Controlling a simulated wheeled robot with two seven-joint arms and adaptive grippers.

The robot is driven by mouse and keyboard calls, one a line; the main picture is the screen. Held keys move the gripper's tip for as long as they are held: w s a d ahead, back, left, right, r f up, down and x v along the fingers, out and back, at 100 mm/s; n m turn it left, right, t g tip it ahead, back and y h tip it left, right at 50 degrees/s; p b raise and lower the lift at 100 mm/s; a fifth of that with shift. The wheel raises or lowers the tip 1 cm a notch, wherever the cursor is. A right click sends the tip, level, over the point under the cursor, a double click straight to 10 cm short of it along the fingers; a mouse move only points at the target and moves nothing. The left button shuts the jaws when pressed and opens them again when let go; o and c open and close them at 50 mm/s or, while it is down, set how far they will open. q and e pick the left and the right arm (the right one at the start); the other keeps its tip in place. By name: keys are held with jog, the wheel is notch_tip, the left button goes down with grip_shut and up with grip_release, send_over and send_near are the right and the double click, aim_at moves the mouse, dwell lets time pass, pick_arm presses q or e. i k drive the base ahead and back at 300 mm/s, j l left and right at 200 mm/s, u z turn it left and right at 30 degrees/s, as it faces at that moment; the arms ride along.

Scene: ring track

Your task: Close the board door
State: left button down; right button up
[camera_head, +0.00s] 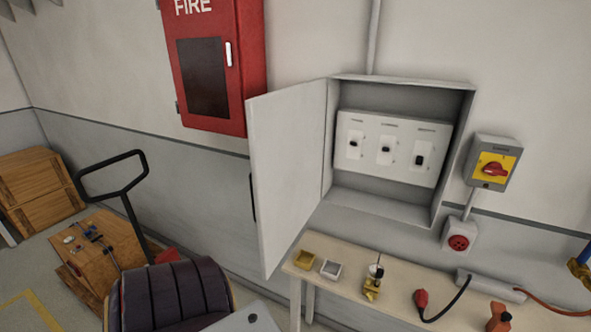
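The grey board (403,84) is an open metal box on the wall. Its door (287,170) is hinged at the box's left side and stands wide open, swung out toward the left and front. A dark handle (253,197) shows at the door's free edge. Inside the box is a white panel (405,140) with three dark switches, all in plain sight. Neither of my grippers is in view, and nothing is seen touching the door.
A red fire cabinet (250,60) hangs left of the door. Below is a narrow table (395,290) with small yellow and grey boxes, a plug and a cable. A yellow-and-red switch (493,168) is at right. A dark padded seat-like object (170,297) stands lower left.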

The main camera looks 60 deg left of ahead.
aim_at(286, 127)
jog(key=k+j+u, duration=0.1)
jog(key=j, duration=0.45)
jog(key=k+j+u, duration=0.15)
jog(key=j, duration=0.35)
jog(key=k+j+u, duration=0.1)
jog(key=j, duration=0.45)
jog(key=k+j+u, duration=0.15)
jog(key=j, duration=0.45)
jog(key=i+l, duration=0.05)
